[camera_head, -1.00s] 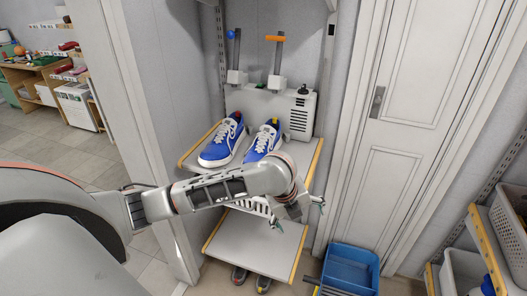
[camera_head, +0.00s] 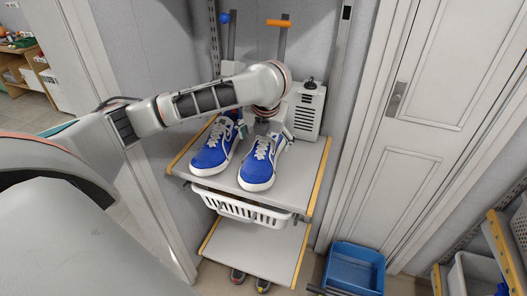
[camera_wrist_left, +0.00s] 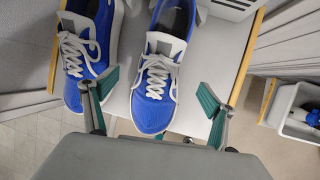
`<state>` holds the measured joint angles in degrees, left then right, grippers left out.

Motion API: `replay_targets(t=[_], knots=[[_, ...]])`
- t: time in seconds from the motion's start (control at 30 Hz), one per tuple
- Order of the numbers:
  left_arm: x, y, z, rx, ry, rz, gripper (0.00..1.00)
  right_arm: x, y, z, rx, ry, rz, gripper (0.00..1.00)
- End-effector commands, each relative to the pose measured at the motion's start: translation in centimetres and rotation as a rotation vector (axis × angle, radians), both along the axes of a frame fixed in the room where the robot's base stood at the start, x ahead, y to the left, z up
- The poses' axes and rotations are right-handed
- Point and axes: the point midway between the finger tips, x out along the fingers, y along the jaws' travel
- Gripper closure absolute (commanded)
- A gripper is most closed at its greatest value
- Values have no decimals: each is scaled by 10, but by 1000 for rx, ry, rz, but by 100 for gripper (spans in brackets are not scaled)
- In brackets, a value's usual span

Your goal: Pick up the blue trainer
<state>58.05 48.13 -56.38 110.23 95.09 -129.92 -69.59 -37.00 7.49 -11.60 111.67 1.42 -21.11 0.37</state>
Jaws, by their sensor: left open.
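Two blue trainers with white laces and soles stand side by side on the upper grey shelf, toes toward me: the left trainer (camera_head: 213,150) and the right trainer (camera_head: 262,163). My left gripper (camera_head: 266,129) is open above the heel half of the right trainer, and my wrist hides part of it. In the left wrist view, the right trainer (camera_wrist_left: 155,90) lies between the two spread teal-padded fingers (camera_wrist_left: 155,88), with no clear contact. The left trainer (camera_wrist_left: 85,45) is beside it, with the left finger near or over its edge. My right gripper is out of view.
The shelf (camera_head: 300,165) has yellow side edges and free room to the right. A white box with vents (camera_head: 307,110) and upright posts stand behind the trainers. A white basket (camera_head: 240,208) hangs below. A blue crate (camera_head: 353,268) stands on the floor.

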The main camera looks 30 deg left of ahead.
Motion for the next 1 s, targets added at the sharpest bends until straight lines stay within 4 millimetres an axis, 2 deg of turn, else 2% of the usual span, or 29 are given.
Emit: replay_targets(t=[0.2,0.53,0.87,0.9,1.0], knots=[[6,4,-24,-1,3,0,15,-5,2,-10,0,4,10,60],[20,9,-65,-2,3,1,15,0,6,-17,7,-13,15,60],[24,12,-70,-1,-1,-3,15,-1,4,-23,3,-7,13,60],[24,12,-70,-1,-1,-3,17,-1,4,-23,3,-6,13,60],[24,11,-70,-1,-1,-3,43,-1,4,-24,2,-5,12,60]])
